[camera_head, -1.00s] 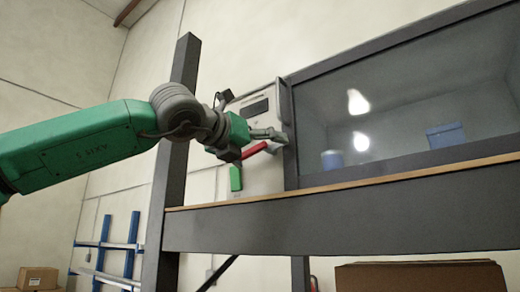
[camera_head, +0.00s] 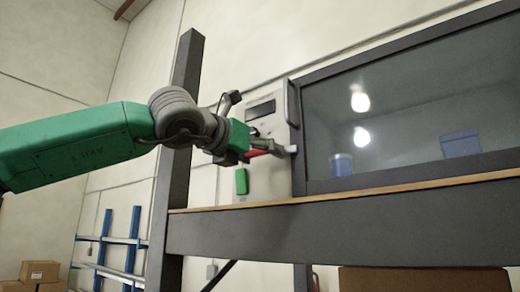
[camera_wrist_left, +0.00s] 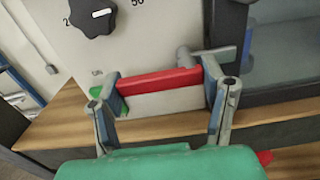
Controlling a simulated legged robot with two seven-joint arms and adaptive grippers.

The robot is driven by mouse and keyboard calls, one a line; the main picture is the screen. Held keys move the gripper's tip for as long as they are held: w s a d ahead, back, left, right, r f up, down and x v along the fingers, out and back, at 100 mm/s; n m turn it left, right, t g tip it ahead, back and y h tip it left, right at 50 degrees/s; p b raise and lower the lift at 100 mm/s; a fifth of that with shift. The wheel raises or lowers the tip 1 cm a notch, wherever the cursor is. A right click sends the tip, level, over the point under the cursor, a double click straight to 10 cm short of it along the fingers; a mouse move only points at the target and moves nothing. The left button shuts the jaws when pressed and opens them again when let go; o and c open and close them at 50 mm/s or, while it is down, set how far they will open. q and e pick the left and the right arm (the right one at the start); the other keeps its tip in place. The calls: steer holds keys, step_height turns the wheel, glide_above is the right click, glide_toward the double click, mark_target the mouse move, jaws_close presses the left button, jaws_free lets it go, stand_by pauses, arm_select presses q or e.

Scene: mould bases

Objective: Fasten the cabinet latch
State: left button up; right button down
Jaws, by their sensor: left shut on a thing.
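The cabinet latch has a red lever (camera_head: 257,153), seen side-on in the head view and as a long red bar (camera_wrist_left: 160,80) in the left wrist view. A pale grey end piece (camera_head: 290,149) shows beside it near the door's edge. My left gripper (camera_head: 266,147) is at the lever, with one finger at each end of the red bar in the wrist view. It is shut on the lever. The dark-framed glass cabinet door (camera_head: 392,182) looks closed. The fingers partly hide the latch. My right gripper is not in view.
The pale control panel (camera_head: 265,186) carries a green switch (camera_head: 241,181) below the latch and a black knob (camera_wrist_left: 92,17). A dark post (camera_head: 186,75) stands left of the panel. A wooden-topped ledge (camera_wrist_left: 60,118) runs below. Blue containers (camera_head: 341,164) sit behind the glass.

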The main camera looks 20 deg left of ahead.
arm_select(q)
steer(key=shift+a+r, duration=0.1)
steer(key=o, duration=1.1)
steer(key=shift+c, duration=0.2)
steer(key=shift+o, duration=0.4)
steer(key=shift+w, duration=0.15)
steer(key=v, duration=1.1)
steer(key=shift+s+a, duration=0.25)
steer(key=shift+s, duration=0.1)
steer(key=shift+d, duration=0.1)
